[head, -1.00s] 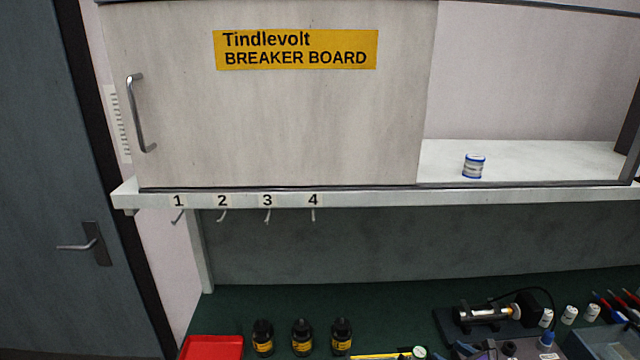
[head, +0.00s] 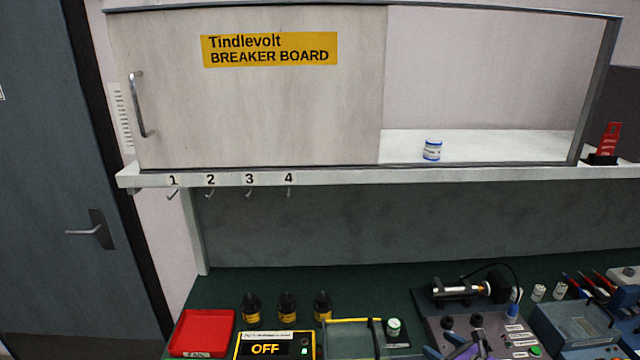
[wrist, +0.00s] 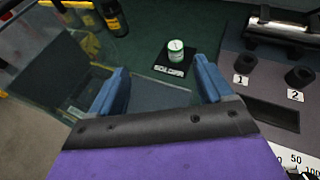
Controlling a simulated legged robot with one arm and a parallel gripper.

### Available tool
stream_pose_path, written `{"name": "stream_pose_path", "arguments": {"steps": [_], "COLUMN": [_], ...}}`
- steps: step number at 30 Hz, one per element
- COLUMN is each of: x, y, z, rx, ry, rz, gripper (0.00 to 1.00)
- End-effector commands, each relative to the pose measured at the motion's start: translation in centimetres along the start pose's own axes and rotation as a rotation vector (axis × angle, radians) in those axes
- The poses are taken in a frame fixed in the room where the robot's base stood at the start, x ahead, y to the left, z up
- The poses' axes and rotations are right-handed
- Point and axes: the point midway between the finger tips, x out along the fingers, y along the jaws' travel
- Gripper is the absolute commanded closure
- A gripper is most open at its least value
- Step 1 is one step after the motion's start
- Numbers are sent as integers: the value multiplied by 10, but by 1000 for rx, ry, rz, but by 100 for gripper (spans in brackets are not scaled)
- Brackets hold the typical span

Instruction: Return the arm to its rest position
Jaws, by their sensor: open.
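In the wrist view my gripper (wrist: 160,85) is open, with its two blue fingers well apart and no object held between them. Beyond the fingertips a small white and green spool (wrist: 176,50) stands on a black base marked SOLDER. The same spool shows in the head view (head: 393,327) near the bottom middle. Blue parts low in the head view (head: 455,350) look like my gripper, just above the front of the bench. The rest of my arm is out of view there.
A grey device panel (head: 480,325) is right of the spool. A yellow-edged clear box (head: 350,321), an OFF display (head: 265,349), several black bottles (head: 287,307) and a red tray (head: 203,331) are left. The shelf (head: 330,178) with hooks crosses above. A blue-white can (head: 432,149) stands on it.

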Motion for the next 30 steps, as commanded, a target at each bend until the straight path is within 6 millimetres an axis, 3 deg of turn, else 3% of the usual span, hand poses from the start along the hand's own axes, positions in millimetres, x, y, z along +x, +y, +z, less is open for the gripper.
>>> {"name": "stream_pose_path", "arguments": {"steps": [8,14,18,21,26,30], "x": [12,17,9,-5,-38,-76], "y": [40,94,158,209,280,331], "z": [62,123,176,205,229,234], "rx": [-152,-332,-538,-694,-940,-1147], "ry": [-59,-118,-168,-198,-223,-224], "rz": [126,278,437,560,748,910], "gripper": [20,20,20,20,20,20]}}
